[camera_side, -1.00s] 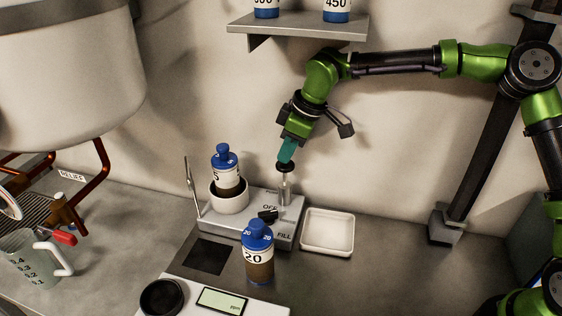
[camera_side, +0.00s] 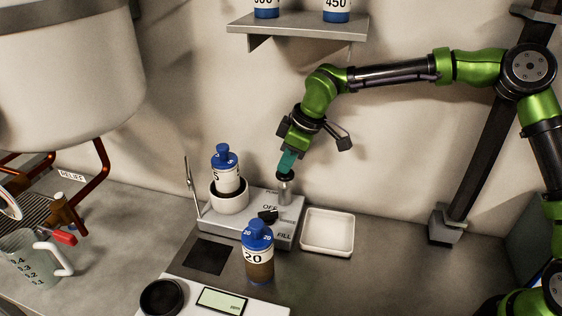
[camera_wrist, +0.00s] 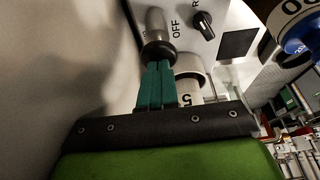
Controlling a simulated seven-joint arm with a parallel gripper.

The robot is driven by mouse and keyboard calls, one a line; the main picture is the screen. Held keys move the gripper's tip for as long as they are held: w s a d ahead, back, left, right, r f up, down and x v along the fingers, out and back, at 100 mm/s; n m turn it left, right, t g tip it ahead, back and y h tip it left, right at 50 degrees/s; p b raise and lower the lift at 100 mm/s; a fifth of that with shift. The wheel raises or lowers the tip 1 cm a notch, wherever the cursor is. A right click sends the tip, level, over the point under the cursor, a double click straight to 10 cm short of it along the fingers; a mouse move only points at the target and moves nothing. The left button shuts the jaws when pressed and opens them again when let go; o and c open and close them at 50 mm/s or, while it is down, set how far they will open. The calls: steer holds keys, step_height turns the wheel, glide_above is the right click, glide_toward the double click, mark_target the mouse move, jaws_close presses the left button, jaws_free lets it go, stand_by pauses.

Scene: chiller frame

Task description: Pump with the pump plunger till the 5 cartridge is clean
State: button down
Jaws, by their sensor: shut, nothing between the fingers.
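The pump plunger (camera_side: 285,175) has a black knob on a pale shaft at the back of the grey pump base (camera_side: 232,239). It also shows in the wrist view (camera_wrist: 158,50). My gripper (camera_side: 286,168) is shut and empty, its teal fingertips on or right at the top of the knob; the fingers also show in the wrist view (camera_wrist: 157,75). The 5 cartridge (camera_side: 226,174), with a blue cap and white label, stands in the round cup (camera_side: 229,199) on the base. No dark content shows in its visible part; its lower part is hidden by the cup.
The 20 cartridge (camera_side: 259,262), brown inside, stands in front of the base. A black selector knob (camera_side: 268,215) sits between markings on the base. An empty white tray (camera_side: 327,232) lies to the right. A scale (camera_side: 222,301) is in front, and a jug (camera_side: 35,258) stands left.

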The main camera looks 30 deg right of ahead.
steer(key=shift+f, duration=0.25)
steer(key=shift+r, duration=3.6)
steer(key=s+d+f+m+h, duration=0.1)
steer(key=s+d+f+m, duration=0.25)
steer(key=s, duration=0.55)
steer(key=s+d+r+m+t, duration=0.2)
steer(key=s+d+r+m, duration=0.2)
steer(key=s, duration=0.5)
steer(key=s+d+r+m+t, duration=0.2)
steer(key=s+d+r+m, duration=0.1)
steer(key=s+d+m, duration=0.2)
steer(key=s+d, duration=0.2)
steer(key=s, duration=0.2)
steer(key=shift+s+d+r, duration=0.2)
steer(key=shift+d+r, duration=0.1)
steer(key=shift+r, duration=0.1)
steer(key=shift+m, duration=0.25)
